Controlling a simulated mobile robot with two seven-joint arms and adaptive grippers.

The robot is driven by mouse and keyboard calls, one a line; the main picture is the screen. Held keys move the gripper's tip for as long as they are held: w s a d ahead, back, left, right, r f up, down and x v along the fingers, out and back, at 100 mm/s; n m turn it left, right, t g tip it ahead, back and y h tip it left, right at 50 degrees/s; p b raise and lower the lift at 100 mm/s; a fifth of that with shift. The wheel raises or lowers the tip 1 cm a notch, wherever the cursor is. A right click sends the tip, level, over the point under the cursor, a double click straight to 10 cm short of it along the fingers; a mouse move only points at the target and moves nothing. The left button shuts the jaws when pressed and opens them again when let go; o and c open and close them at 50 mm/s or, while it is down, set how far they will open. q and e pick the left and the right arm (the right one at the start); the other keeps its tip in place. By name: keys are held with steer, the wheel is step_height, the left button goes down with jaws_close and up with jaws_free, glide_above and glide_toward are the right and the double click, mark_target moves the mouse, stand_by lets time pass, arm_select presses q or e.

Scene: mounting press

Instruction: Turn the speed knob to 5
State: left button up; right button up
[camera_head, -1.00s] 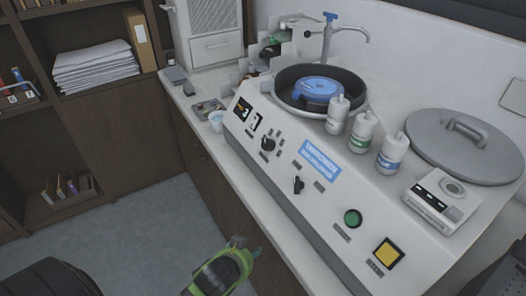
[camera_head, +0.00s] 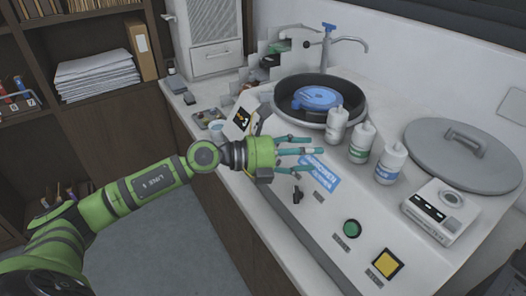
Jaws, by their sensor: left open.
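The machine's sloped front panel (camera_head: 309,229) bears a blue label (camera_head: 322,172), a small black knob (camera_head: 297,194), a green button (camera_head: 352,228) and a yellow square button (camera_head: 387,263). My left gripper (camera_head: 304,149) is open and empty, above the upper part of the panel, with its teal fingers pointing right over the edge of the blue label. The gripper and wrist hide the larger black knob and the small controls around it. The knob markings are too small to read. My right gripper is not in view.
A dark round bowl with a blue disc (camera_head: 318,98) sits behind the panel. Several white bottles (camera_head: 389,163) stand beside it. A grey lid (camera_head: 465,155) and a small white device (camera_head: 441,209) are at the right. A tap (camera_head: 328,45) rises at the back.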

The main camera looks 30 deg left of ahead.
arm_select(q)
steer(key=w+a+f+m+g+y, duration=0.1)
steer(key=a+f+m+g+y, duration=0.25)
steer(key=a+y, duration=0.85)
steer(key=w+f+h+p, duration=0.1)
steer(key=f+h, duration=0.1)
steer(key=w+a+f+h+p, duration=0.1)
steer(key=w+f+h, duration=0.1)
steer(key=shift+w+f+t+p, duration=0.1)
steer(key=shift+w+t+p, duration=0.2)
steer(key=shift+t+p, duration=0.1)
steer(key=shift+w+f, duration=0.2)
steer(key=shift+f, duration=0.1)
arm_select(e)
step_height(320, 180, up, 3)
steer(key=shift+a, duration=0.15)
arm_select(q)
steer(key=c, duration=1.1)
